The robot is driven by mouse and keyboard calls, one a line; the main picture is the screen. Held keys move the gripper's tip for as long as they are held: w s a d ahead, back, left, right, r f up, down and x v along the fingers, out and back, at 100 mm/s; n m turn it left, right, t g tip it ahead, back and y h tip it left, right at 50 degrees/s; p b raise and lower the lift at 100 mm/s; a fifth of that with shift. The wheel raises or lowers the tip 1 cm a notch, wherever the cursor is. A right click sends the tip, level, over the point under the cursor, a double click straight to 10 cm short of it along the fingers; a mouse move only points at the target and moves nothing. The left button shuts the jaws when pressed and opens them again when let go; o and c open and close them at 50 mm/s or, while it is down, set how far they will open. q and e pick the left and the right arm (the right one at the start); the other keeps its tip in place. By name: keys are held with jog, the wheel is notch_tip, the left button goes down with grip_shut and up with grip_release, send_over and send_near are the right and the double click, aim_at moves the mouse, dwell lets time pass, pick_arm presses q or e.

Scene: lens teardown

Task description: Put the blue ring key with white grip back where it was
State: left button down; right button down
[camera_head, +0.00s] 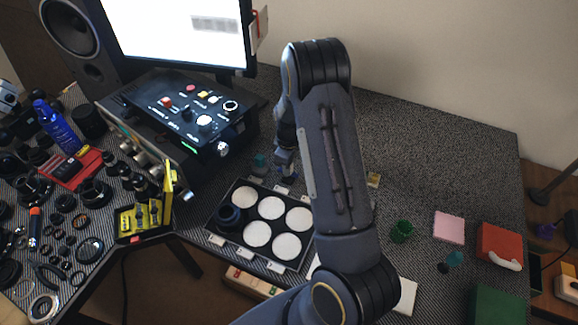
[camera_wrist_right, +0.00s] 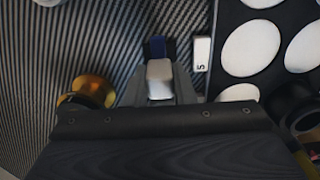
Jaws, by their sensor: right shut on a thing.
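My right gripper (camera_head: 285,172) is at the back edge of the black tray, pointing down over the dark patterned table. In the right wrist view, the right gripper (camera_wrist_right: 160,90) is shut on the white grip of the blue ring key (camera_wrist_right: 160,76). The key's blue part (camera_wrist_right: 157,47) shows just beyond the white grip. The key is hardly visible in the head view, and I cannot tell whether it touches the table. My left gripper is not in view.
A white label marked 5 (camera_wrist_right: 202,53) lies beside the key. An amber cylinder (camera_wrist_right: 92,91) is left of the gripper. A control box (camera_head: 190,108) stands behind left.

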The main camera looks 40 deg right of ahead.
jog(key=shift+f, duration=0.5)
jog(key=shift+f+b, duration=0.6)
jog(key=shift+b, duration=0.05)
jog(key=c, duration=1.2)
grip_release()
jog(key=shift+r, duration=0.1)
